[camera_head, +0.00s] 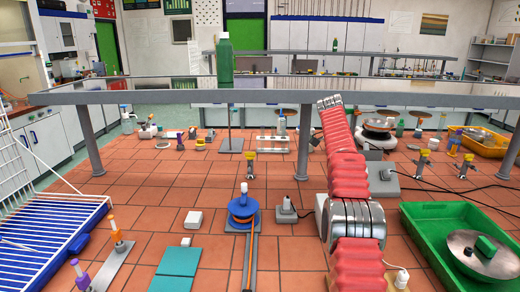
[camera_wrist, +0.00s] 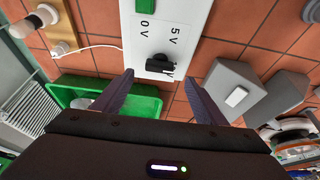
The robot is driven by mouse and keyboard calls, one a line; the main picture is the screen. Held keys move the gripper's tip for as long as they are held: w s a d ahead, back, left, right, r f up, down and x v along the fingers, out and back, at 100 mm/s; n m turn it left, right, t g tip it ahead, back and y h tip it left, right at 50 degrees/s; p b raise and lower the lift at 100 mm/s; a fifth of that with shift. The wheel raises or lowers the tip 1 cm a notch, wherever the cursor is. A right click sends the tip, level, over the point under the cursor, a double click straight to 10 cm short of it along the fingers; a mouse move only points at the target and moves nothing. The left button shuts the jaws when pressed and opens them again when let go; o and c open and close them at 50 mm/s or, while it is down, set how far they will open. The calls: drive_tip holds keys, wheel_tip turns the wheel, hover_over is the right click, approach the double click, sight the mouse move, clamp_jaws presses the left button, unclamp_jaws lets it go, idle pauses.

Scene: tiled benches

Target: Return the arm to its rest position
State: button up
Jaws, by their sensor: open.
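My arm, with red ribbed sleeves, rises from the lower middle of the head view and leans up and slightly left; its upper end overlaps the grey shelf rail (camera_head: 270,93). My gripper is not clearly visible there. In the wrist view, the two dark fingers of my gripper (camera_wrist: 159,76) stand wide apart, with nothing held between them. Beyond the fingertips is a white panel (camera_wrist: 143,42) marked 5 V and 0 V, with a black knob or plug (camera_wrist: 158,65) on it. I cannot tell how far the panel is from the fingertips.
A green tray (camera_head: 425,237) holding a metal pan (camera_head: 484,255) lies right of my arm. A blue-and-orange reel (camera_head: 242,210) stands left of it. A blue rack (camera_head: 50,248) is at far left. A green bottle (camera_head: 224,60) stands high at the back. Bare tiles show left of the reel.

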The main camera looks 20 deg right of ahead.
drive_tip(key=shift+a+r, duration=0.1)
drive_tip(key=s+a+r+n+t+y, duration=0.1)
drive_tip(key=s+a+r+n, duration=0.3)
drive_tip(key=a, duration=0.3)
drive_tip(key=s+a+r+n+t, duration=0.2)
drive_tip(key=s+a+r+n, duration=0.15)
drive_tip(key=a, duration=0.35)
drive_tip(key=s+a+r+n+t+y, duration=0.1)
drive_tip(key=s+a+r+n, duration=0.3)
drive_tip(key=a, duration=0.3)
drive_tip(key=s+a+f+n+t, duration=0.1)
drive_tip(key=s+a+f+n, duration=0.2)
drive_tip(key=s, duration=0.5)
drive_tip(key=s+a+f+n+t+y, duration=0.1)
drive_tip(key=s+a+f+n, duration=0.2)
drive_tip(key=s+a+f, duration=0.3)
drive_tip(key=s+a+f+n+t+y, duration=0.1)
drive_tip(key=s+a+f+n, duration=0.3)
drive_tip(key=s, duration=0.8)
drive_tip(key=shift+a+f, duration=0.65)
drive_tip(key=shift+a, duration=0.4)
